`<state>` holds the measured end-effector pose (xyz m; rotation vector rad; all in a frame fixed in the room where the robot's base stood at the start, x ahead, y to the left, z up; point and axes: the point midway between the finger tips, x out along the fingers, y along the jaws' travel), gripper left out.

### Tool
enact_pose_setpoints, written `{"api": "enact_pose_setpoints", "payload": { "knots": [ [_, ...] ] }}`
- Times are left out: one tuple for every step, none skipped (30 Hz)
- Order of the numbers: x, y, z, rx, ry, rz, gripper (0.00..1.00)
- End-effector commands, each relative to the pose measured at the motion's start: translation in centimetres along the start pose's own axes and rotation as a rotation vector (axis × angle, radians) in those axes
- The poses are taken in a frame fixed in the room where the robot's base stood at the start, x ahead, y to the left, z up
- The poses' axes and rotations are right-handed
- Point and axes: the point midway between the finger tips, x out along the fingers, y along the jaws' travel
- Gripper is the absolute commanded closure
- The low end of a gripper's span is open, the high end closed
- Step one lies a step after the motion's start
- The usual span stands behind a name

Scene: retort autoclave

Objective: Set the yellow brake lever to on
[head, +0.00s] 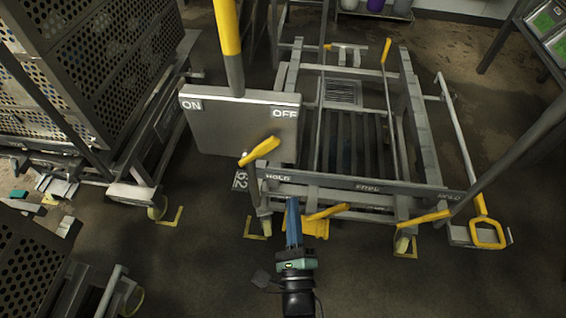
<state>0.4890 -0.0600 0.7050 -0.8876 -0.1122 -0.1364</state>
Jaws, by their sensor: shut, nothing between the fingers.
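A lever with a yellow grip (229,30) and a dark shaft rises out of the top of a grey plate (240,128). The plate is marked ON at its left end and OFF at its right end. The shaft meets the plate between the two marks, and its grip runs out of the top of the picture. My gripper (292,205) is below and right of the plate, in front of the cart's near rail. Its blue fingers are together and empty, apart from the lever.
A cart frame (420,150) with several other yellow handles stands right of the plate. A yellow handle (260,151) angles up at the HOLD mark, just above my gripper. A perforated cage cart (100,70) is at left. Open floor (200,275) lies left of my arm.

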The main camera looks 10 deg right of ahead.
Motion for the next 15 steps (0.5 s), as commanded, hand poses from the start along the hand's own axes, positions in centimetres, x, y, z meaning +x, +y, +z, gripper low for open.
{"api": "enact_pose_setpoints", "payload": {
  "knots": [
    [0.7,0.0,0.0,-0.001,-0.002,-0.002,1.0],
    [1.1,-0.1,0.0,-0.002,-0.003,-0.003,1.0],
    [1.8,-0.1,0.1,-0.002,-0.003,-0.004,1.0],
    [2.4,-0.1,0.0,-0.002,-0.003,-0.005,1.0],
    [3.0,-0.1,0.0,-0.002,-0.002,-0.005,1.0],
    [3.9,-0.1,0.1,-0.002,-0.004,-0.006,1.0],
    [4.5,-0.1,0.1,-0.002,-0.004,-0.005,1.0],
    [5.2,-0.1,0.1,-0.002,-0.004,-0.005,1.0],
    [6.1,0.0,0.1,-0.002,-0.004,-0.005,1.0],
    [6.7,0.0,0.1,-0.002,-0.004,-0.004,1.0],
    [7.4,-0.1,0.1,-0.003,-0.004,-0.005,1.0],
    [8.2,0.0,0.1,-0.003,-0.004,-0.004,1.0],
    [8.8,0.0,0.0,-0.002,-0.003,-0.004,1.0],
    [9.4,-0.1,0.1,-0.002,-0.004,-0.005,1.0],
    [10.0,-0.1,0.2,-0.002,-0.004,-0.004,1.0]
  ]
}}
